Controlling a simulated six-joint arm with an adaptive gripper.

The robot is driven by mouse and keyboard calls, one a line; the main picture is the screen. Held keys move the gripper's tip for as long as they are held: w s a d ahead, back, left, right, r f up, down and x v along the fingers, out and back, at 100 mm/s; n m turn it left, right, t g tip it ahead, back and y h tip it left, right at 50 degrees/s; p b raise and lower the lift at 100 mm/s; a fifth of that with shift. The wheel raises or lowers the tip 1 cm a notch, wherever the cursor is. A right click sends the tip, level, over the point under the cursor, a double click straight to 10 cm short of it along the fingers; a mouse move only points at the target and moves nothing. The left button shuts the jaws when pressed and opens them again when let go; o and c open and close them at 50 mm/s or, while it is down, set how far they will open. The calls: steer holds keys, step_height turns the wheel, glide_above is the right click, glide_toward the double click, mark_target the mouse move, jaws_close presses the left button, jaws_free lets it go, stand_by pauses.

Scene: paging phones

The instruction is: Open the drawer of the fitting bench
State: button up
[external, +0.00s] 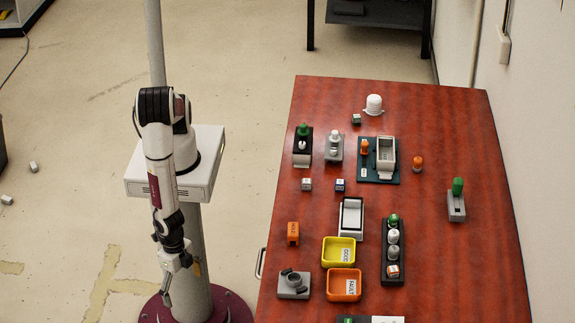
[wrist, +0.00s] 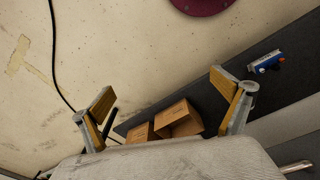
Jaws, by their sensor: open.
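The fitting bench (external: 275,235) has a red wood-grain top. A pale metal drawer handle (external: 260,263) sticks out from its left side in the external view. A metal bar, probably this handle (wrist: 296,166), shows at the lower right edge of the wrist view. The drawer itself is hidden under the bench top, and no open interior shows. My gripper (external: 168,292) hangs low, left of the handle and clear of it. In the wrist view my gripper (wrist: 163,94) is open and empty, its yellow-padded fingers wide apart.
The bench top carries a yellow tray (external: 325,254), an orange tray (external: 331,290), a grey fixture (external: 293,291) and several small parts. In the wrist view, cardboard boxes (wrist: 180,118) and a blue-and-white item (wrist: 265,62) lie on a dark lower surface. Floor (external: 240,90) between arm and bench is clear.

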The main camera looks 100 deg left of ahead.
step_height(320, 180, down, 7)
steer(key=w+a+n+t, duration=0.1)
steer(key=a+t, duration=0.1)
steer(key=t, duration=0.1)
steer(key=n+t, duration=0.4)
steer(key=t, duration=1)
glide_toward(259, 262)
steer(key=w, duration=0.2)
steer(key=shift+w+f+y, duration=0.1)
steer(key=shift+f+y, duration=0.2)
steer(key=shift+f, duration=0.1)
steer(key=shift+w, duration=0.1)
steer(key=shift+w, duration=3.8)
